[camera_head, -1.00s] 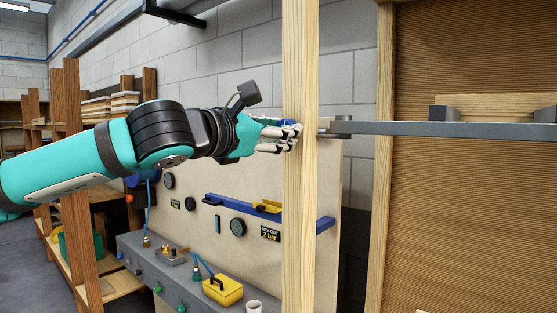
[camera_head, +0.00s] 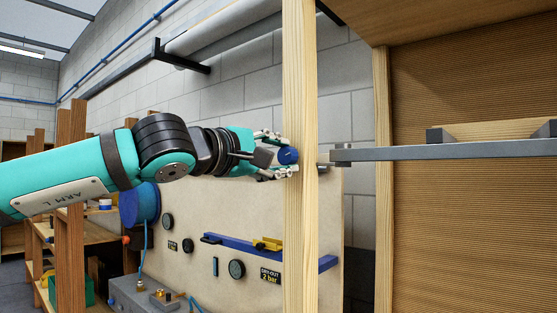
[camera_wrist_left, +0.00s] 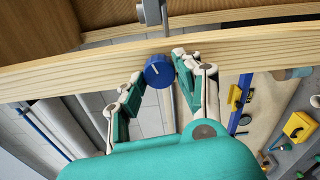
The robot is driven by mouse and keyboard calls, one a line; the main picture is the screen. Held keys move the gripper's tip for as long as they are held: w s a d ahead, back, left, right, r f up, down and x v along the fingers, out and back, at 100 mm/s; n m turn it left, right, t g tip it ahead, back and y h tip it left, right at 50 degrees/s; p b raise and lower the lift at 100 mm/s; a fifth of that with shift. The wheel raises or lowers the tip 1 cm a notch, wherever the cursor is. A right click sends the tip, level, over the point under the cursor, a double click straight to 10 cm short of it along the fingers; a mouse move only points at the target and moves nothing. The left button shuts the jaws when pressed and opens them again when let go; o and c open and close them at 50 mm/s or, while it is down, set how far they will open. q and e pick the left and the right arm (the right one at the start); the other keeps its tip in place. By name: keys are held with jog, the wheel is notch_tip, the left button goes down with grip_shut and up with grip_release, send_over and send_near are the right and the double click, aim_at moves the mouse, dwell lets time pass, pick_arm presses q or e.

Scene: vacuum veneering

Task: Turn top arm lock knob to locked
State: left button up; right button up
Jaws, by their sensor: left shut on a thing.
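The blue round lock knob (camera_head: 288,156) sits on the light wooden post (camera_head: 300,60). It also shows in the left wrist view (camera_wrist_left: 158,71), with a white pointer line on its face. My left gripper (camera_head: 276,155) has come in from the left and is shut on the knob, one finger above and one below it in the head view. In the left wrist view the fingers (camera_wrist_left: 157,78) stand on either side of the knob. The grey top arm (camera_head: 460,153) reaches right from behind the post. My right gripper is not in view.
A ribbed brown panel (camera_head: 470,220) stands right of the post. Behind my arm is a pale board (camera_head: 215,215) with gauges and a blue bar (camera_head: 240,248). Wooden shelving (camera_head: 72,200) stands at the left. A black wall bracket (camera_head: 180,58) is above.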

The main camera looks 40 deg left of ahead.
pick_arm(q)
jog(key=shift+m, duration=1.9)
jog(key=o, duration=1.1)
jog(key=shift+o, duration=0.2)
jog(key=s+a, duration=0.1)
jog(key=s, duration=1.1)
jog(key=shift+w, duration=0.1)
